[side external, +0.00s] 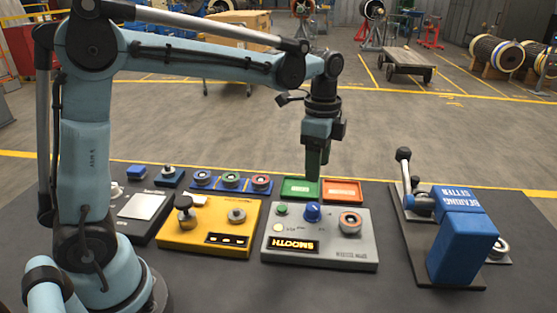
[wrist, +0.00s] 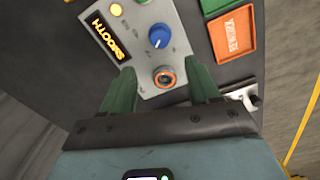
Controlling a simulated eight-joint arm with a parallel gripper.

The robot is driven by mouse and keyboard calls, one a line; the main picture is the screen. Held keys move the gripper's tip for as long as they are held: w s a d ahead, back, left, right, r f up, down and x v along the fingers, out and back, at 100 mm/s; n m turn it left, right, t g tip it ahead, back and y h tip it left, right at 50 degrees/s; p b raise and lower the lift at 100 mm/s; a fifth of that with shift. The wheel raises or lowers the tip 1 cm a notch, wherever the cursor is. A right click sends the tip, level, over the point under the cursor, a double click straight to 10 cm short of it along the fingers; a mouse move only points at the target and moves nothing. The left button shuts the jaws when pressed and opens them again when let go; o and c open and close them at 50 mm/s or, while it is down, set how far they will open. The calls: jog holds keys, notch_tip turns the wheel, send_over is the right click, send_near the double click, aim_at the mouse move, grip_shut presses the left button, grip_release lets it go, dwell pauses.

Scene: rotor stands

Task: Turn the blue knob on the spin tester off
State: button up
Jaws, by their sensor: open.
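The spin tester is a grey box (side external: 356,255) with a lit display (side external: 294,244) reading SMOOTH. Its blue knob (side external: 313,212) stands upright on top, left of a ring-shaped part with an orange rim (side external: 350,222). In the wrist view the blue knob (wrist: 158,36) has a pale mark on it and lies beyond the fingertips. The ring (wrist: 164,77) shows between the fingers there. My gripper (side external: 317,178) points down above the back of the tester, near the green tray, apart from the knob. The wrist view shows my gripper (wrist: 163,72) open and empty.
A green tray (side external: 299,189) and an orange tray (side external: 342,190) lie behind the tester. A yellow box (side external: 205,243) stands to its left. A blue bearing setter (side external: 465,245) with a lever stands to its right. Dark table surface is free between the tester and the setter.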

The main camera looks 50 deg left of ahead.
aim_at(314, 206)
notch_tip(314, 206, down, 11)
jog(key=shift+r, duration=0.1)
dwell(0.3)
jog(key=c, duration=1)
jog(key=shift+c, duration=0.2)
jog(key=shift+n, duration=0.4)
jog(key=n, duration=1.3)
jog(key=shift+a+n, duration=0.1)
jog(key=shift+n, duration=0.2)
